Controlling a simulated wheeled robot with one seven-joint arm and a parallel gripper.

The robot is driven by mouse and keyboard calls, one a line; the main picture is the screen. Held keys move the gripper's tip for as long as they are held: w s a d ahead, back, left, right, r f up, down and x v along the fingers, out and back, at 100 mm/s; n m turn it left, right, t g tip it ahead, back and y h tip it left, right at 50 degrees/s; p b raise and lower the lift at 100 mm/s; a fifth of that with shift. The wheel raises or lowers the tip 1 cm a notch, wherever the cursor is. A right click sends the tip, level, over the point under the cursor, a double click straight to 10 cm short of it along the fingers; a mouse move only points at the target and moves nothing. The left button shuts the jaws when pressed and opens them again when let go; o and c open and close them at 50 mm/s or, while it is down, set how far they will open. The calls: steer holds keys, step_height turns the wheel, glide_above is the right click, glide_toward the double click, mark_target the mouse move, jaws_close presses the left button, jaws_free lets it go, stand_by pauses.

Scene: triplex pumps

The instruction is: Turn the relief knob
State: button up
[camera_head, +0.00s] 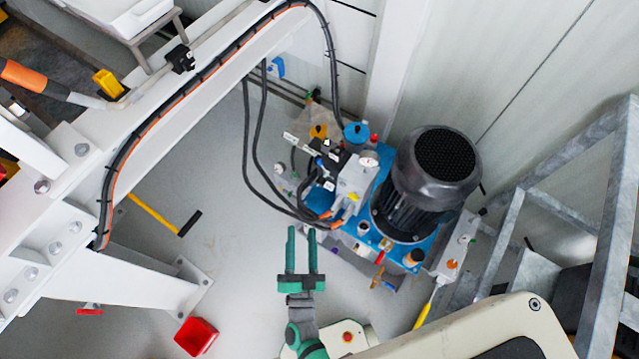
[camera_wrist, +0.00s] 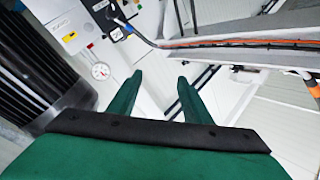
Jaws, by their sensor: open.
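My gripper (camera_head: 302,236) is green, open and empty, with its two fingers apart and pointing up the picture. It appears at the lower left of the hydraulic pump unit (camera_head: 415,232), which has a blue base and a black motor (camera_head: 435,170). Several small knobs and fittings show on the unit; I cannot tell which is the relief knob.
Black hoses (camera_head: 254,150) run from the unit up to a white beam (camera_head: 175,120) on the left. A grey metal frame (camera_head: 610,220) stands at the right. A red box (camera_head: 196,336) and a yellow-handled tool (camera_head: 158,213) lie on otherwise fairly clear floor.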

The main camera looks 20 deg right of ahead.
mark_target(319, 185)
steer(key=w+d+f+m+g+h, duration=0.4)
steer(key=w+f+m+g+h, duration=0.5)
steer(key=w+f, duration=0.45)
steer(key=shift+m+t+y, duration=0.4)
steer(key=shift+m+t, duration=0.3)
steer(key=x, duration=0.7)
steer(key=r+x, duration=0.1)
steer(key=x, duration=0.2)
steer(key=shift+w+d, duration=0.2)
steer(key=shift+w, duration=0.15)
steer(key=c, duration=1.1)
steer(key=shift+o, duration=0.2)
